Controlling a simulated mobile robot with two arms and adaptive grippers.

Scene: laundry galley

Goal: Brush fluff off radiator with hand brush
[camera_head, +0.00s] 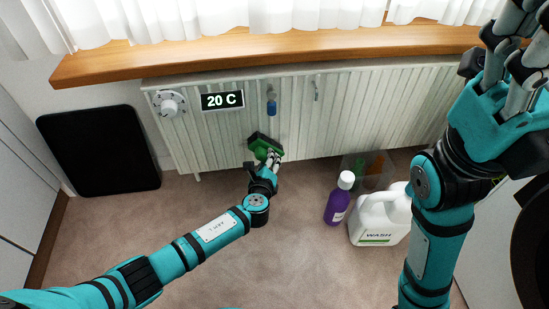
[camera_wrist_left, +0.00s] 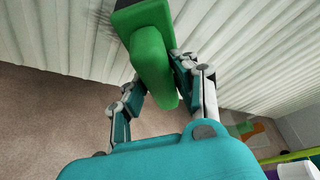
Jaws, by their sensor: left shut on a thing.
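My left gripper (camera_head: 268,162) is shut on the handle of a green hand brush (camera_head: 264,143), low against the front of the white ribbed radiator (camera_head: 215,130). In the left wrist view the brush's green handle (camera_wrist_left: 153,65) sits between the two fingers, with its head at the radiator (camera_wrist_left: 225,30). Grey speckled fluff (camera_wrist_left: 90,20) shows on the ribs to the left of the brush head. The bristles are mostly hidden. My right gripper (camera_head: 510,55) is raised at the upper right, its fingers apart and empty, partly cut off by the frame.
A purple bottle (camera_head: 338,203), a white wash jug (camera_head: 381,218) and a clear tub (camera_head: 368,168) stand on the floor at right. A black panel (camera_head: 98,150) leans at left. A wooden sill (camera_head: 230,50) overhangs the radiator. The middle carpet is free.

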